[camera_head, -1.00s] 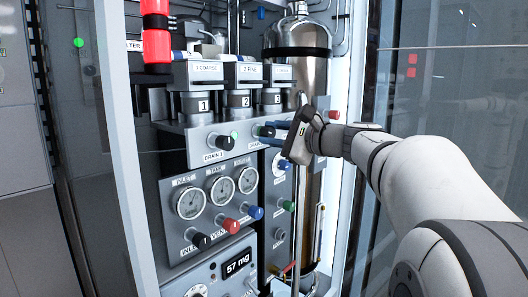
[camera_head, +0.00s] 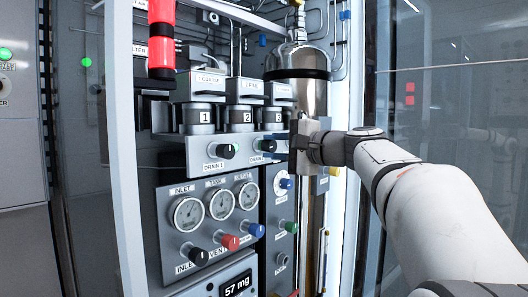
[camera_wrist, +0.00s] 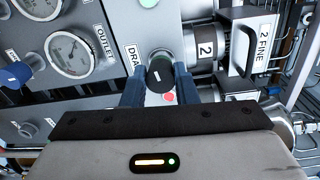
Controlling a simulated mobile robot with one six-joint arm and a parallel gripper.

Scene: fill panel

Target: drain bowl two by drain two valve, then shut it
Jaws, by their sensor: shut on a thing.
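Bowl two (camera_head: 240,117), a grey cylinder marked 2 under a "2 FINE" block, stands between bowls 1 and 3 in the head view. It also shows in the wrist view (camera_wrist: 207,50). The drain two valve (camera_head: 265,146) is a black knob on the panel below the bowls. In the wrist view the knob (camera_wrist: 160,76) sits between the blue fingers of my gripper (camera_wrist: 160,88), which is shut on it. A red spot shows just beside the knob there. My gripper also shows in the head view (camera_head: 279,147), its body upright. The bowl's contents cannot be seen.
The drain one knob (camera_head: 228,151) is close on the left. Gauges (camera_head: 221,205) and black, red and blue knobs (camera_head: 229,242) lie below. A steel cylinder (camera_head: 300,90) stands behind my gripper. A white frame post (camera_head: 119,150) bounds the left.

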